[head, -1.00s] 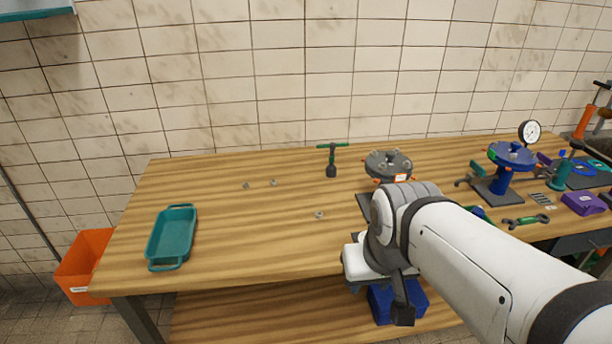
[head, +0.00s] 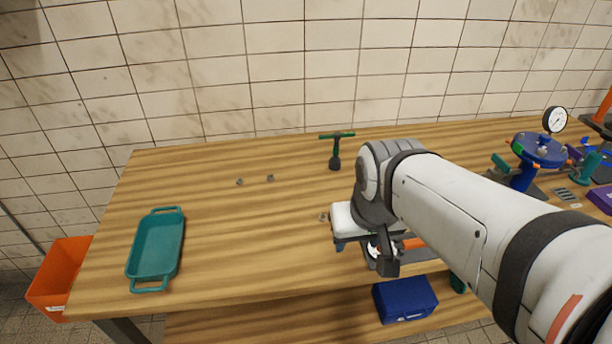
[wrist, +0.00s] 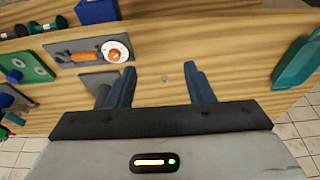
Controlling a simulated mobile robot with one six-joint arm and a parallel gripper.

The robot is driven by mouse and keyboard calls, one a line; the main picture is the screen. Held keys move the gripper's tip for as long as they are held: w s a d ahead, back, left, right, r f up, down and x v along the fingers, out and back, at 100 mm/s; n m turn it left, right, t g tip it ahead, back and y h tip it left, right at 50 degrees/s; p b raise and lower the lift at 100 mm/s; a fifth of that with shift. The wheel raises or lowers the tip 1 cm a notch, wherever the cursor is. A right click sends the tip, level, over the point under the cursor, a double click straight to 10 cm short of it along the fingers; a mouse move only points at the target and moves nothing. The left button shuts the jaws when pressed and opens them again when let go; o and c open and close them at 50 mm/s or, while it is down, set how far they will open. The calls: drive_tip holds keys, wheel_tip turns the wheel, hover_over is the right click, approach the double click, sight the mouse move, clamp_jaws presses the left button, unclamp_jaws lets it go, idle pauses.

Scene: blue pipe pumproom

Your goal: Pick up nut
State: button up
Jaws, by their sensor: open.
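Two are toward the back left, one nut (head: 239,182) beside another nut (head: 270,178). The third nut (head: 323,217) shows at the left edge of my white hand. In the wrist view one small nut (wrist: 165,78) lies on the wood, seen between the fingertips of my gripper (wrist: 161,70). The two blue fingers are apart with nothing held.
A teal tray (head: 157,250) lies at the table's left end. A green-handled tool (head: 336,152) stands at the back. A blue box (head: 405,298) is below the front edge. The left-centre tabletop is mostly clear.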

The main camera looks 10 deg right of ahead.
drive_tip(key=w+f+b, duration=0.2)
drive_tip(key=w+f, duration=0.1)
drive_tip(key=w, duration=0.3)
drive_tip(key=w+f+b, duration=0.1)
drive_tip(key=w+f, duration=0.3)
drive_tip(key=w, duration=0.3)
drive_tip(key=t+b, duration=0.1)
drive_tip(key=b, duration=0.2)
hover_over(323, 222)
drive_tip(key=s, duration=0.1)
wheel_tip(323, 222, down, 11)
drive_tip(key=shift+s+a+r, duration=0.1)
drive_tip(key=shift+a, duration=0.05)
drive_tip(key=x, duration=0.3)
drive_tip(key=p+x, duration=0.1)
drive_tip(key=x, duration=0.1)
drive_tip(key=shift+s+d, duration=0.15)
drive_tip(key=shift+d, duration=0.1)
drive_tip(key=shift+c, duration=0.6)
clamp_jaws()
